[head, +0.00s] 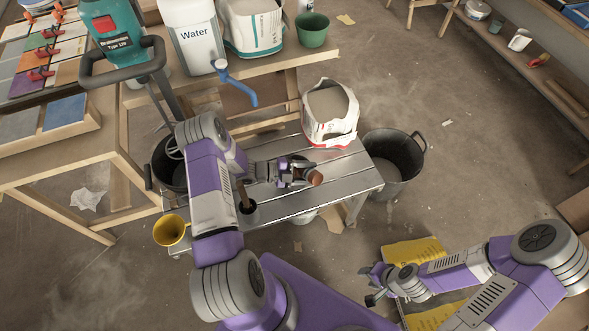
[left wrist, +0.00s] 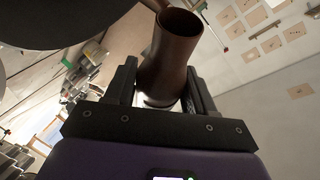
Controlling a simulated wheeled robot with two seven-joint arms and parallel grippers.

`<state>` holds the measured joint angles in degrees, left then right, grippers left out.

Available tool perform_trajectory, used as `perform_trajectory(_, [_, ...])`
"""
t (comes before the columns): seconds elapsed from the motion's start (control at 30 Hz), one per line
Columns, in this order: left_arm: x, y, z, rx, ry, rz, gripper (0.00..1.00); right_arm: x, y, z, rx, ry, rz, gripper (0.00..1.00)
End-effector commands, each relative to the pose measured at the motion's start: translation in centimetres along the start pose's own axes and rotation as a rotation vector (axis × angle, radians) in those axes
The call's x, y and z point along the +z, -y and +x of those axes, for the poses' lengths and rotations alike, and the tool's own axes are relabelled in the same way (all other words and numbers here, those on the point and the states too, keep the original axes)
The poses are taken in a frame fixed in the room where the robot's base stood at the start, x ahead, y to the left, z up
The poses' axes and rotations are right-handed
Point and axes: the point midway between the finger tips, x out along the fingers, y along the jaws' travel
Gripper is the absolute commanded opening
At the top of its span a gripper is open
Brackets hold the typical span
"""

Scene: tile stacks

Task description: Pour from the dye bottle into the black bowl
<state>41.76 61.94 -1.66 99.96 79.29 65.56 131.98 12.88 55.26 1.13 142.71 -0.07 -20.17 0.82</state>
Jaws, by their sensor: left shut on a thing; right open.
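My left gripper (head: 300,173) is shut on a reddish-brown bottle (head: 317,178), which I take for the dye bottle, above the grey slatted bench. In the left wrist view the bottle (left wrist: 172,50) sits between both fingers with its round mouth uncovered. Its exact tilt is unclear, and no stream shows. A small dark bowl (head: 249,208), probably the black bowl, stands on the bench to the left, with a brown stick rising from it; my left arm partly hides it. My right gripper (head: 372,284) is open and empty at the lower right, far from both.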

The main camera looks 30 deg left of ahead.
Motion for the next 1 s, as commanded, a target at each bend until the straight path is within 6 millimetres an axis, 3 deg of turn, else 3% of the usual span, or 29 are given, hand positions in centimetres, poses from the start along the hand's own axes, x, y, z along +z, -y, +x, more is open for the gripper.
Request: perform_trajectory(1.0, [0.05, 0.49, -0.29, -0.03, -0.04, -0.071, 0.21, -0.02, -0.16, 0.42, 0.0, 0.0, 0.0, 0.43])
